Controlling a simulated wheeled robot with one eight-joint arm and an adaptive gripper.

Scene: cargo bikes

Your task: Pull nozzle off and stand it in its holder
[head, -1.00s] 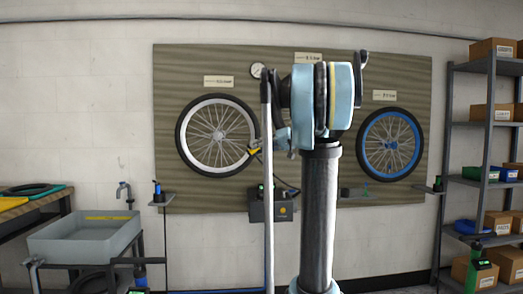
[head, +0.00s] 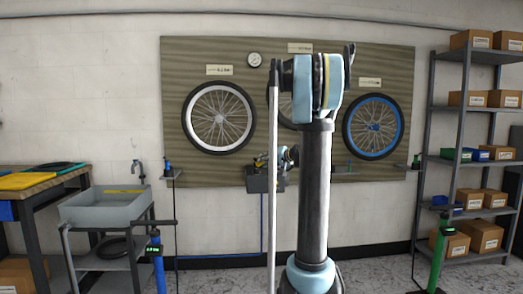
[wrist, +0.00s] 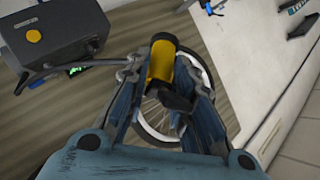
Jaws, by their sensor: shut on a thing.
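My gripper (wrist: 163,72) is shut on the yellow and black nozzle (wrist: 161,58), its fingers on either side of it. A dark hose runs from the nozzle's area to the dark grey box (wrist: 55,32) at the upper left of the wrist view. The white-rimmed wheel (head: 219,118) hangs on the board, and it shows behind the nozzle in the wrist view (wrist: 154,118). In the head view the gripper (head: 264,159) appears just above the grey box (head: 262,180), small and partly hidden by my arm. I cannot make out the holder clearly.
A blue-rimmed wheel (head: 373,127) hangs at right, and another behind my arm. A sink (head: 105,207) and workbench stand at left. Shelves with cartons (head: 470,98) stand at right. A small wall shelf (head: 171,177) holds a dark item. Some floor is clear.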

